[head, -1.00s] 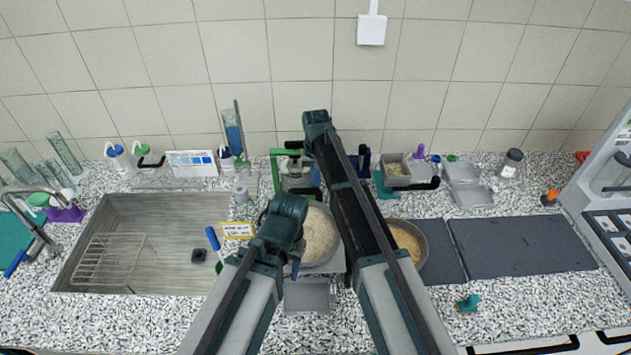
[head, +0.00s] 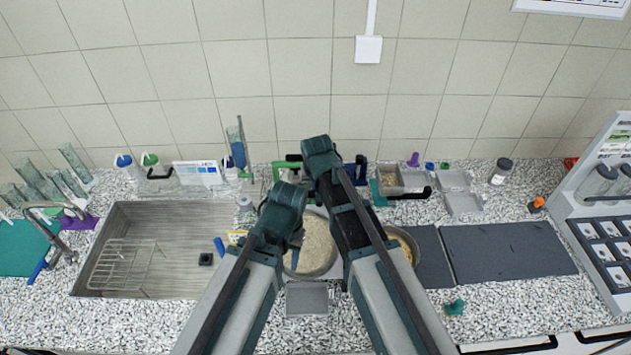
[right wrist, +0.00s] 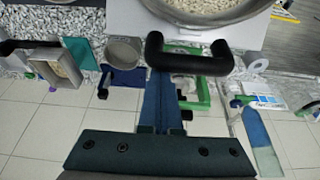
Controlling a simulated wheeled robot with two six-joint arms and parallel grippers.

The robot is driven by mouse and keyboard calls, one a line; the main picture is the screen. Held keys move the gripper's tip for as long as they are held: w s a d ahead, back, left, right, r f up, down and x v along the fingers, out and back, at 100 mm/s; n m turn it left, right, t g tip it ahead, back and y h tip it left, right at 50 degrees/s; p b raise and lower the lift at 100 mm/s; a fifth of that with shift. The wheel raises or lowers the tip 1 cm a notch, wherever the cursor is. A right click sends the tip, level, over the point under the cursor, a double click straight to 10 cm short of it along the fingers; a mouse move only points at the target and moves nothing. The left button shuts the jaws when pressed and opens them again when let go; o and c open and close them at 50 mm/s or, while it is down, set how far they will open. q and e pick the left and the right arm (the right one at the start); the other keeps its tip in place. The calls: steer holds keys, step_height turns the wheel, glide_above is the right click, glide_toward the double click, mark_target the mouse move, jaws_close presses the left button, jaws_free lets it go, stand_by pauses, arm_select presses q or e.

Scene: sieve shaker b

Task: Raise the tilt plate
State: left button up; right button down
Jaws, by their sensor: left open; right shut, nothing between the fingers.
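A round metal pan of pale grain (head: 318,248) stands between my arms. In the right wrist view the pan (right wrist: 212,8) sits on a white block (right wrist: 125,18), which looks like the tilt plate. A black U-shaped handle (right wrist: 215,66) sticks out on its wall side. My right gripper (right wrist: 161,74) is shut and empty, its fingertips close to the handle; I cannot tell whether they touch. In the head view my right arm hides this gripper. My left gripper (head: 294,252) is open and empty near the pan's left side, partly hidden by its own wrist.
A sink (head: 150,225) with a wire rack lies left. A second pan (head: 408,246) is partly hidden by my right arm. Dark mats (head: 510,252) lie right. A small tray (head: 307,299) is at the front. A grain tray (head: 391,178) and grey trays (head: 462,192) stand at the back.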

steer(key=shift+t, duration=0.8)
steer(key=shift+s+r+p, duration=0.15)
steer(key=shift+s+r, duration=0.3)
steer(key=shift+s, duration=0.3)
steer(key=shift+s+r+p, duration=0.2)
steer(key=shift+s+r, duration=0.25)
steer(key=shift+s, duration=0.3)
steer(key=shift+s+r+p, duration=0.15)
steer(key=shift+s+r, duration=0.3)
steer(key=shift+s, duration=0.3)
steer(key=shift+r, duration=0.15)
steer(key=shift+s+r+p, duration=0.15)
steer(key=shift+r+p, duration=0.35)
steer(key=shift+p, duration=0.2)
steer(key=p+v, duration=0.5)
steer(key=v, duration=0.1)
steer(key=shift+r, duration=0.2)
